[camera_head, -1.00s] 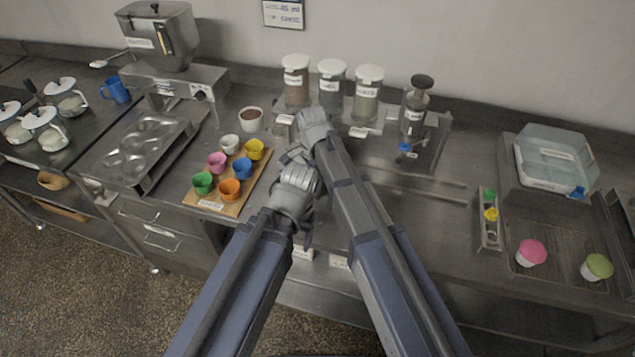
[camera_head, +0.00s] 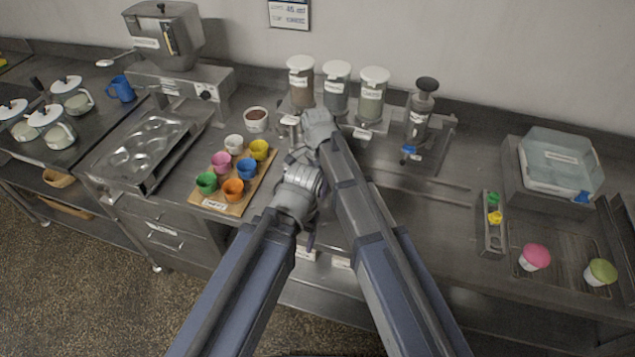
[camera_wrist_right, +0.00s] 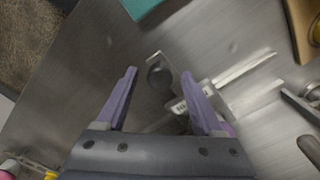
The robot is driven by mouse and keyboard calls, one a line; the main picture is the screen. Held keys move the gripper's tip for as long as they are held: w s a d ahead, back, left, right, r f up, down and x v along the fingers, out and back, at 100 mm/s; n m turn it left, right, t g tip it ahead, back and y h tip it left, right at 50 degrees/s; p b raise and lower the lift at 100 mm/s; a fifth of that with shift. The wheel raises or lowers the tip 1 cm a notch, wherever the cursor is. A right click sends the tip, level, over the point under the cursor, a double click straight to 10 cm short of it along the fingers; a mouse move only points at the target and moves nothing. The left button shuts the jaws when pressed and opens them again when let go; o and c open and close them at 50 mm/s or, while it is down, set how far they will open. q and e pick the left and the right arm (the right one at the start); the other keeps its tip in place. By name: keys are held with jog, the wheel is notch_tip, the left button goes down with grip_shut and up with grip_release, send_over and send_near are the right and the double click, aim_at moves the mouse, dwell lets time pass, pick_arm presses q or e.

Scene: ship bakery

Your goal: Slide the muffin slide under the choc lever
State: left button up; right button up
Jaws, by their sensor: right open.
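Three white-lidded canisters stand at the back of the counter: one with brown contents (camera_head: 301,88), a middle one (camera_head: 336,92) and a right one (camera_head: 372,100). Their labels are too small to read, and I cannot pick out the choc lever. In the right wrist view, a metal slide with a dark round spot (camera_wrist_right: 160,73) and a partly hidden white label (camera_wrist_right: 178,105) lies between my right fingers. It seems to be the muffin slide. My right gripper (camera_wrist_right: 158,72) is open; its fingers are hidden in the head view. My left gripper (camera_head: 301,158) is beside the right arm, its jaws unclear.
A wooden board (camera_head: 218,207) with several colored cups is left of my arms, near a muffin tin (camera_head: 118,172). A brown-filled cup (camera_head: 256,119) stands behind the board. A press (camera_head: 420,115) and a clear-lidded box (camera_head: 552,165) are to the right. Thin rails cross the counter.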

notch_tip(320, 180, up, 8)
jog(key=p, duration=0.7)
jog(key=shift+f, duration=0.15)
jog(key=shift+f, duration=0.1)
jog(key=shift+s+d, duration=0.25)
jog(key=shift+d, duration=0.1)
jog(key=s+d+n, duration=1.2)
jog(key=s+d, duration=0.1)
jog(key=d, duration=0.5)
jog(key=s+a+f+n+h+b, duration=0.1)
jog(key=s+a+f+n+b, duration=0.3)
jog(key=a, duration=0.7)
notch_tip(320, 180, down, 2)
jog(key=shift+s+a+f+b, duration=0.1)
jog(key=shift+s+a+b, duration=0.1)
jog(key=shift+s+b, duration=0.7)
